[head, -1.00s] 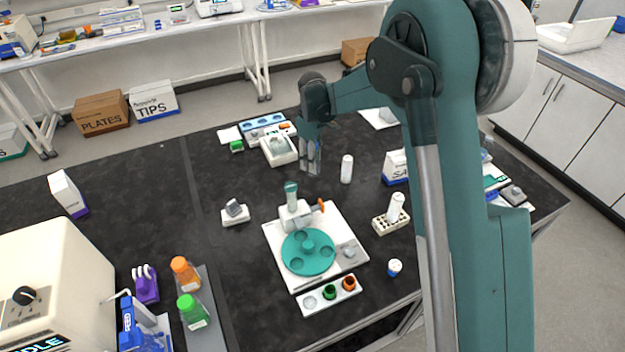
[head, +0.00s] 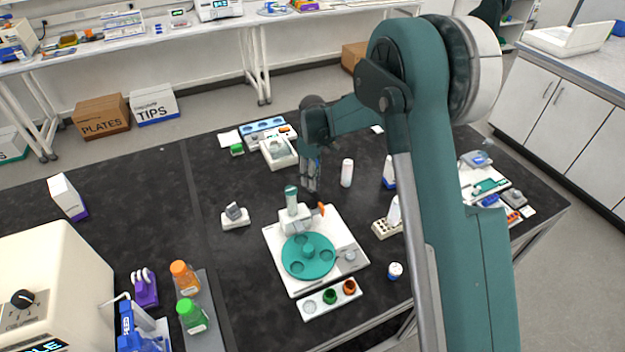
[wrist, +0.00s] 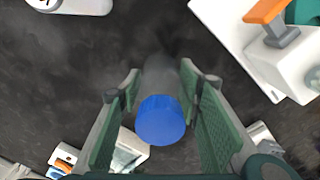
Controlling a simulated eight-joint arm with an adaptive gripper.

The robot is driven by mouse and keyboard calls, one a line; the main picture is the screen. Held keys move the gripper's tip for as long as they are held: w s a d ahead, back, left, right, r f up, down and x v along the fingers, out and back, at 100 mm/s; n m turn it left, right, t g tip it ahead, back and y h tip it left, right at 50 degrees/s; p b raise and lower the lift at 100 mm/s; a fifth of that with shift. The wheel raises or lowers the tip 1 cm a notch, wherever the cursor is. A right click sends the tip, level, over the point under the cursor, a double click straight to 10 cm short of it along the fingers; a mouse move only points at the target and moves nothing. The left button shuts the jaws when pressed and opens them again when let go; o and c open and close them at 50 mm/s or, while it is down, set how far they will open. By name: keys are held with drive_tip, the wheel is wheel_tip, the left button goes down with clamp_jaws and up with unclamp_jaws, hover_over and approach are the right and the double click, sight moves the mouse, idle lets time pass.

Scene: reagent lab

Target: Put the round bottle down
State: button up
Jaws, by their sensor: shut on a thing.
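The round bottle, with a blue cap (wrist: 160,120) and a clear greyish body (wrist: 160,78), is between the two green-padded fingers of my gripper (wrist: 161,82) in the wrist view. My gripper is shut on it. In the head view my gripper (head: 311,180) points down over the dark bench (head: 220,180), behind the white device with a teal round plate (head: 308,256). The bottle is hard to make out there. I cannot tell whether its base touches the bench.
A white bottle (head: 347,173) stands just right of my gripper. A white box-shaped tray (head: 279,152) lies behind left. The device's orange lever (wrist: 265,11) is close by. A small grey-white holder (head: 235,217) stands left. Bare bench lies between them.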

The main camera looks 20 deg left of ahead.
drive_tip(key=shift+f, duration=0.8)
drive_tip(key=shift+f, duration=0.15)
drive_tip(key=o, duration=0.9)
wheel_tip(320, 180, up, 12)
drive_tip(key=shift+r, duration=0.2)
idle(0.4)
